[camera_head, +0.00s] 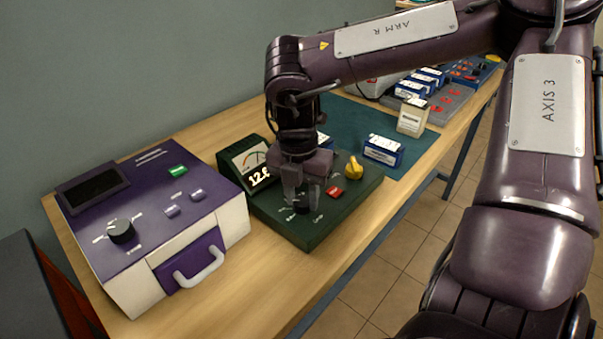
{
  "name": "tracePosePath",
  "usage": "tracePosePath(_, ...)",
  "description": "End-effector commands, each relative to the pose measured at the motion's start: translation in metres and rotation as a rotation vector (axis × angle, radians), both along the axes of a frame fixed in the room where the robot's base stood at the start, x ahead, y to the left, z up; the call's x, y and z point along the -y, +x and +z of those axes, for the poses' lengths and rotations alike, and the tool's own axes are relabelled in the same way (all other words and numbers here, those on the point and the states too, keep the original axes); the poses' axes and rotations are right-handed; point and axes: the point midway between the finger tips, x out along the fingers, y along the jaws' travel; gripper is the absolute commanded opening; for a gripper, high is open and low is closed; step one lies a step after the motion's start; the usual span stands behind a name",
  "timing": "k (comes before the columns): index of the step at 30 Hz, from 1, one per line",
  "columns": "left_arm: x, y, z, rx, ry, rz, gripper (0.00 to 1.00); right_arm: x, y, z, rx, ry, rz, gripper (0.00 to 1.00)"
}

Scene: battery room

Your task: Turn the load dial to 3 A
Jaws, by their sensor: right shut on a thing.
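A dark green tester box (335,218) stands on the wooden bench, with white markings around a black dial (302,208) near its front left. My right gripper (301,200) points down from above and is shut on this dial. The fingers hide most of the dial, so I cannot read its setting. The tester's meter (250,163) has a needle scale and a lit number display below it, partly readable as 12 and another digit. My left gripper is not in view.
The tester also carries a red button (334,192) and a yellow knob (354,167). A purple and white case (150,220) with a black knob (121,231) stands to the left. Blue and white batteries (383,150) stand on a green mat (345,117) behind.

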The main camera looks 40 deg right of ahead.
Motion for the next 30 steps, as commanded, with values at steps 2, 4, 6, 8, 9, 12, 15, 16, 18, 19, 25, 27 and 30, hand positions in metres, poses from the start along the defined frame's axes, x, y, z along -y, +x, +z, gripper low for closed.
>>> tracePosePath(2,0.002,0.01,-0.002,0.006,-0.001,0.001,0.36,0.0,0.0,-0.002,0.003,-0.001,-0.072,0.11)
tracePosePath(4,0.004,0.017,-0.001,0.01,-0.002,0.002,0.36,0.001,0.0,-0.002,0.002,-0.001,-0.139,0.11)
tracePosePath(6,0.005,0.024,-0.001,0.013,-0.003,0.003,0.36,0.001,0.0,-0.002,0.002,-0.001,-0.205,0.11)
tracePosePath(8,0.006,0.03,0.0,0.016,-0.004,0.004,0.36,0.001,0.0,-0.002,0.002,-0.001,-0.262,0.11)
tracePosePath(9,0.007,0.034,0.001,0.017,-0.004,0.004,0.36,0.001,0.0,-0.002,0.002,0.0,-0.3,0.11)
tracePosePath(12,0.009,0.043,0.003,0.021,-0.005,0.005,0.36,0.001,0.0,-0.002,0.002,0.0,-0.395,0.11)
tracePosePath(15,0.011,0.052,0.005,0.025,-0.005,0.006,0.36,0.001,0.0,-0.002,0.002,0.0,-0.491,0.11)
tracePosePath(16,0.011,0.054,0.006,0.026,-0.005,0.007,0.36,0.001,0.0,-0.002,0.002,-0.001,-0.52,0.11)
tracePosePath(18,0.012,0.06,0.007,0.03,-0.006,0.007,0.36,0.001,0.0,-0.002,0.002,0.001,-0.586,0.11)
tracePosePath(19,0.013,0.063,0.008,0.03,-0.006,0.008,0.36,0.001,-0.001,-0.002,0.002,0.001,-0.614,0.11)
tracePosePath(25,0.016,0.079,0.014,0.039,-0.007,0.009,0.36,0.001,-0.001,-0.002,0.002,0.0,-0.802,0.11)
tracePosePath(27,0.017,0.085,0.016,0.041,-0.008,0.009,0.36,0.001,-0.001,-0.002,0.001,0.001,-0.868,0.11)
tracePosePath(30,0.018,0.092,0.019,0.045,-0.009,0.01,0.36,0.001,-0.001,-0.002,0.001,0.002,-0.959,0.11)
